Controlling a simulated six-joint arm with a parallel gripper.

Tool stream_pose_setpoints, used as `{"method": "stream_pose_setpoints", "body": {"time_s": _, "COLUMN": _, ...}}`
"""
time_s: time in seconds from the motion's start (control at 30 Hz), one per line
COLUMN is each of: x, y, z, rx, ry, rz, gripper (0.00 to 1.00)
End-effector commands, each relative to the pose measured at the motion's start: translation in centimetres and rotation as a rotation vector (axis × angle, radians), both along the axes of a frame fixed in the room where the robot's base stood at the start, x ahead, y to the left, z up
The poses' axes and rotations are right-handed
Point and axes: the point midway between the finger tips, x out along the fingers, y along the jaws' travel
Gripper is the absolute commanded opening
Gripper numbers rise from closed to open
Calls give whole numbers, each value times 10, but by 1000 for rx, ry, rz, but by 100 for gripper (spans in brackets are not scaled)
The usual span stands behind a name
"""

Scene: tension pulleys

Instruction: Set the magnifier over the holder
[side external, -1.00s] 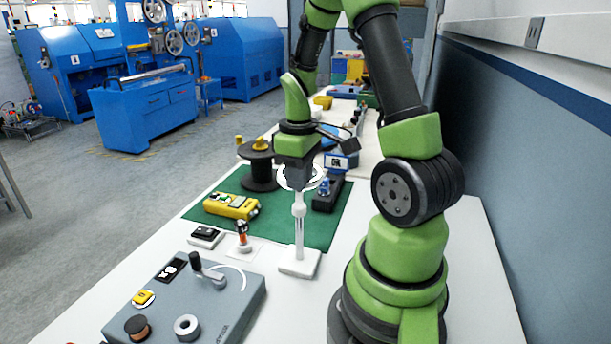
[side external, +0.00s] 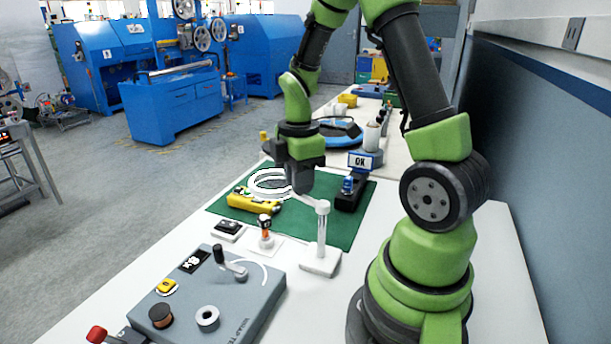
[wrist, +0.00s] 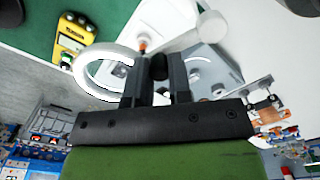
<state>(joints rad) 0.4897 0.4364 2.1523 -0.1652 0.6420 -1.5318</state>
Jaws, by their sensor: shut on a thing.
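The magnifier is a white ring (side external: 270,184) on a white swing arm from an upright post (side external: 321,232) with a square base. The ring hangs left of the post, over the green mat near the yellow meter. My gripper (side external: 301,188) is shut on the magnifier between ring and post. In the wrist view the ring (wrist: 88,72) lies left of my fingers (wrist: 158,95); what they grip is partly hidden. A small holder (side external: 265,240) with an orange-and-black top stands on a white pad in front of the mat. The ring is behind it in the side view, not over it.
A grey box (side external: 215,295) with a crank stands in front of the holder. The yellow meter (side external: 254,202) and a black device with a blue knob (side external: 348,192) lie on the green mat (side external: 345,230). A small black-and-white unit (side external: 229,231) is left of the holder.

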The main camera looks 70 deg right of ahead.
Motion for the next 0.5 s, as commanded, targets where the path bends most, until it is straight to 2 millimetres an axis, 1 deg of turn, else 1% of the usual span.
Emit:
{"method": "stream_pose_setpoints", "body": {"time_s": 0.2, "x": 2, "y": 9, "z": 0, "rx": 0, "ry": -2, "rz": 158, "gripper": 0}}
{"method": "stream_pose_setpoints", "body": {"time_s": 0.5, "x": 3, "y": 15, "z": 1, "rx": -2, "ry": -4, "rz": 284, "gripper": 0}}
